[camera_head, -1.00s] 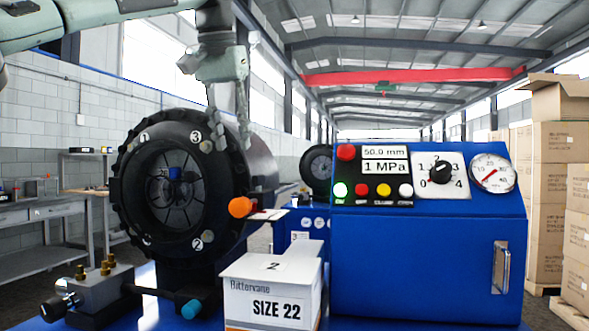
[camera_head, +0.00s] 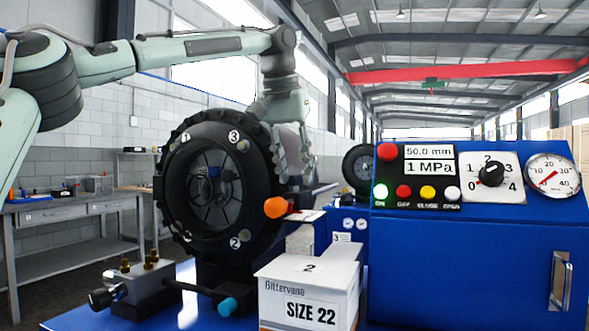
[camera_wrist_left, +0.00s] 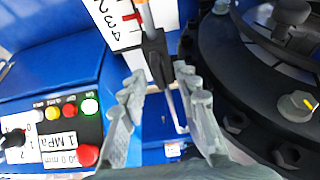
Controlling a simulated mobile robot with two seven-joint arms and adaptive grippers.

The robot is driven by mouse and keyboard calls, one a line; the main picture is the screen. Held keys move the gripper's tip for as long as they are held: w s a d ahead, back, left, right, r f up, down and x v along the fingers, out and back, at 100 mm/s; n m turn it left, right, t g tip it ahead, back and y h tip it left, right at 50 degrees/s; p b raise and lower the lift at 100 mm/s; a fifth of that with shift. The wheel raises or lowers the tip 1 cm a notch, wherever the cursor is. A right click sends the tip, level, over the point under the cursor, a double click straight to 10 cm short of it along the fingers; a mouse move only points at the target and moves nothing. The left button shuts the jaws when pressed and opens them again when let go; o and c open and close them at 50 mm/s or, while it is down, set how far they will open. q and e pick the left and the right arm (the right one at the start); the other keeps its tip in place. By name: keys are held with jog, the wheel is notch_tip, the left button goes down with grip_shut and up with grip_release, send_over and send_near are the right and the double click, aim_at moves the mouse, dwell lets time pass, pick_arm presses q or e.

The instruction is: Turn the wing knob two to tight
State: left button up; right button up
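The black crimper ring (camera_head: 165,190) carries the numbers 1, 3, 2 and another partly unclear one, with small grey knobs beside them. The grey knob next to the number 2 (camera_head: 245,235) is at the ring's lower right; its wing angle is too small to tell. In the left wrist view, a grey knob with a yellow mark (camera_wrist_left: 298,105) shows on the ring at right; its number is not visible. My left gripper (camera_head: 295,165) is open and empty, pointing down just right of the ring, above the orange-ended lever (camera_head: 276,207). Its fingers (camera_wrist_left: 163,115) show apart in the wrist view. My right gripper is out of view.
The blue control cabinet (camera_head: 475,265) with buttons, dial and gauge stands at right. A white SIZE 22 box (camera_head: 310,290) stands in front. A metal block with brass fittings (camera_head: 140,285) sits at lower left. A numbered scale plate (camera_wrist_left: 118,20) is close to the gripper.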

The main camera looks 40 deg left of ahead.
pick_arm(q)
grip_shut()
dwell(0.4)
jog(key=m+h, duration=0.1)
jog(key=m, duration=0.2)
jog(key=shift+a, duration=0.1)
jog(key=m+h, duration=0.2)
jog(key=m, duration=0.2)
jog(key=shift+w+a+m, duration=0.1)
jog(key=shift+m, duration=0.3)
jog(key=m+g+h, duration=0.1)
jog(key=m, duration=0.3)
jog(key=shift+a, duration=0.1)
jog(key=shift+w+m+g+h, duration=0.1)
jog(key=shift+m+g+h, duration=0.35)
jog(key=shift+m, duration=1.15)
